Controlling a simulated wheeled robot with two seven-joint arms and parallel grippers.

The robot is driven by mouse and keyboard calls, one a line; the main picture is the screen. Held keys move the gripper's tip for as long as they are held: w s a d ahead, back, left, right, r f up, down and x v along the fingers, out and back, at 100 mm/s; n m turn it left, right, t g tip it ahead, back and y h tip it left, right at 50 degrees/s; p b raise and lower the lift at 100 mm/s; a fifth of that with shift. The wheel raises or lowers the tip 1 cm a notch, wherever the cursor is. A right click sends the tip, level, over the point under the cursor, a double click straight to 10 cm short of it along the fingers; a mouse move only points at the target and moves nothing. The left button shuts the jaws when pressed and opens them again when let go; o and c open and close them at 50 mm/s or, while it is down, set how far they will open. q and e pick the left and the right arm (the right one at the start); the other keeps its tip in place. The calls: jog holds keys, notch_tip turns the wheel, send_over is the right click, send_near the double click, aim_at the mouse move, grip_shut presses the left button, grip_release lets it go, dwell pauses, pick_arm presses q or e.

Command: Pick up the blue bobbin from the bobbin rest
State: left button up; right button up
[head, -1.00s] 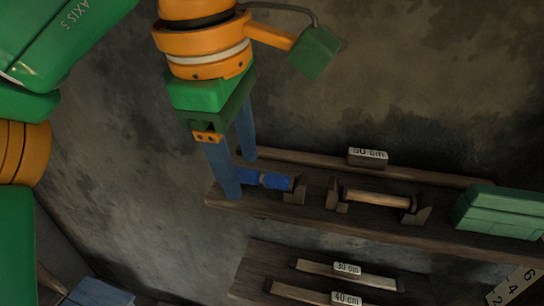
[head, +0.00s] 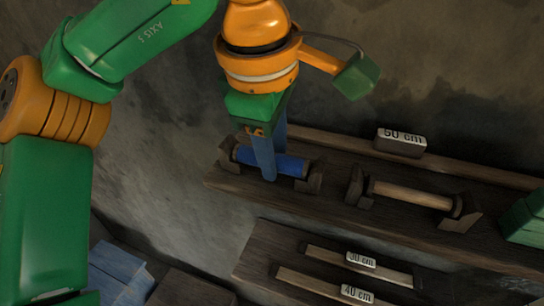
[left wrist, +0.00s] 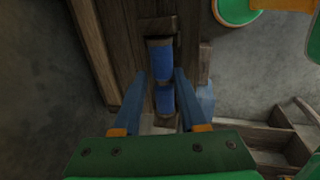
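The blue bobbin (head: 290,165) lies across the two wooden holders of its rest (head: 311,180) on the upper wall shelf. My left gripper (head: 273,165) points down at it, with one finger in front of the bobbin and the other behind. In the left wrist view, the bobbin (left wrist: 161,58) lies between the two blue fingers of my left gripper (left wrist: 160,76). A narrow gap seems to show beside it, so the gripper looks open around it. The rear fingertip is hidden in the head view. My right gripper is in neither view.
A second rest with a plain wooden bobbin (head: 410,194) stands to the right, below a "50 cm" block (head: 400,142). Green blocks (head: 527,220) sit at the shelf's right end. A lower shelf (head: 262,250) holds labelled sticks (head: 360,258).

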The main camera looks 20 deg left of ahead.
pick_arm(q)
jog(key=shift+s+r, duration=0.15)
jog(key=shift+s, duration=0.2)
grip_shut()
jog(key=shift+w, duration=0.15)
